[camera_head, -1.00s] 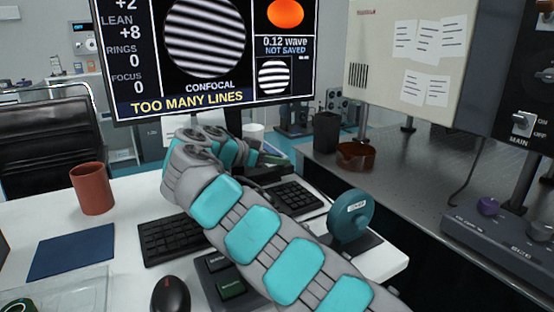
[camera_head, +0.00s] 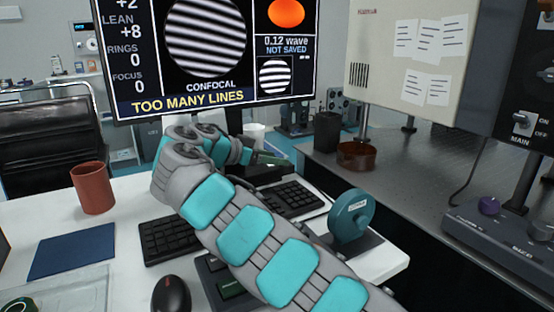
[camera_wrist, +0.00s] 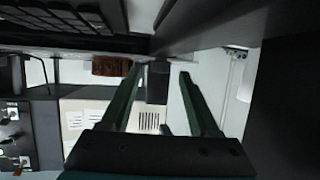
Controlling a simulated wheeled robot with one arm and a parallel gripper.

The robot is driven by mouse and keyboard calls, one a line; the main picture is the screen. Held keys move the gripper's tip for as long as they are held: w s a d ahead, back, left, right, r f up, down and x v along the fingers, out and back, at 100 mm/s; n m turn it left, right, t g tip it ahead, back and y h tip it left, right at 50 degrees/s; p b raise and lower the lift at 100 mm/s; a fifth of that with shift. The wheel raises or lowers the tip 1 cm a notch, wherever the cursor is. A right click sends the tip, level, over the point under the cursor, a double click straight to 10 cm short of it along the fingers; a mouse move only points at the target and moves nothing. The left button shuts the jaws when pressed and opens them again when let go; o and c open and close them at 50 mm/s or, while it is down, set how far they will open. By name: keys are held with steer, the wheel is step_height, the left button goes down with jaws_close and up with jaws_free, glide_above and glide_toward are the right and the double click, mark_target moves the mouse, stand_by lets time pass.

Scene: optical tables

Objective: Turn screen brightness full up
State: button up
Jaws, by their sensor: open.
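The monitor (camera_head: 205,112) stands at the back left of the desk. Its lit screen (camera_head: 205,38) shows striped patterns and "TOO MANY LINES". I cannot make out a brightness control in either view. My gripper (camera_head: 274,160) is just below and right of the screen's lower edge, above the back of the desk, partly hidden by my own arm. In the wrist view my gripper (camera_wrist: 160,73) has its two green fingers apart with nothing held. That view is upside down. A dark cup (camera_wrist: 157,84) shows between the fingers, in the background.
A keyboard (camera_head: 168,240) lies under my arm, with a mouse (camera_head: 171,295) in front. A teal round device (camera_head: 351,214) stands at the desk's right. A red-brown mug (camera_head: 92,188) is at left. The optical table (camera_head: 425,180) holds a brown dish (camera_head: 357,155).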

steer(key=shift+v, duration=2.85)
